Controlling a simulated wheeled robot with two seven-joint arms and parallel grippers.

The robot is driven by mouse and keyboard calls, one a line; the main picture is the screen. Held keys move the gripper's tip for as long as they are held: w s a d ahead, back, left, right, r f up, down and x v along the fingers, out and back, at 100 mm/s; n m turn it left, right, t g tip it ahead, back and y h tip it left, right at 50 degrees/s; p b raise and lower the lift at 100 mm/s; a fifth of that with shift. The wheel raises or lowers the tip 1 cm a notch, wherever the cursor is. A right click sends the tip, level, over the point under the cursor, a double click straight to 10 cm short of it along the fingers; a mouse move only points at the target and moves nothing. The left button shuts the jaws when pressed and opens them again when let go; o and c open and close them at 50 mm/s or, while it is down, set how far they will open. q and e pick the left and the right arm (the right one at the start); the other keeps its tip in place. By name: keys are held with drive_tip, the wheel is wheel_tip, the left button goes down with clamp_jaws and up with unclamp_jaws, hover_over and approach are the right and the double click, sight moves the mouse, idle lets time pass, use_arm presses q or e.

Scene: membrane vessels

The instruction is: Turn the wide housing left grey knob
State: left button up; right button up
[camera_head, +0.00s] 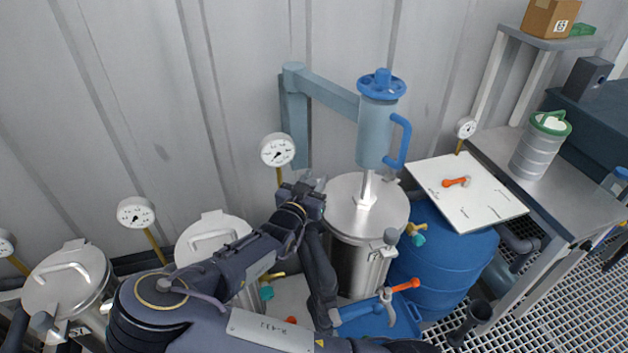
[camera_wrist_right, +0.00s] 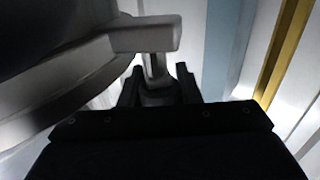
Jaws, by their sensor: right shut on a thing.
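The wide housing (camera_head: 345,255) is a steel vessel with a round pale lid, below the blue pump cylinder. My right gripper (camera_head: 312,193) is at the left edge of its lid. In the right wrist view its two dark fingers (camera_wrist_right: 160,90) are shut around a small grey part, the left grey knob (camera_wrist_right: 154,68), under a pale block. In the head view the gripper largely hides this knob. A matching grey knob (camera_head: 390,236) is on the right side of the housing. My left gripper is not in view.
A pressure gauge (camera_head: 277,150) stands close behind my right gripper. The blue pump cylinder (camera_head: 376,135) rises above the housing. A blue drum (camera_head: 450,260) with a white board (camera_head: 468,205) stands at right. Narrower vessels (camera_head: 65,280) stand at left.

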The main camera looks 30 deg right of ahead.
drive_tip(key=shift+n+t+y+b, duration=0.8)
drive_tip(key=shift+t+b, duration=0.2)
drive_tip(key=shift+b, duration=0.65)
drive_tip(key=shift+w+n+t+y+b, duration=0.15)
drive_tip(key=shift+n+t+y+b, duration=0.7)
drive_tip(key=shift+y, duration=0.25)
drive_tip(key=shift+w+a+n+t+y, duration=0.1)
drive_tip(key=shift+a+n+t+y, duration=0.1)
drive_tip(key=shift+n+t+y, duration=0.35)
drive_tip(key=shift+r+y, duration=0.1)
drive_tip(key=shift+y, duration=0.15)
drive_tip(key=o, duration=1)
drive_tip(key=shift+b+v, duration=0.5)
drive_tip(key=shift+v, duration=3.45)
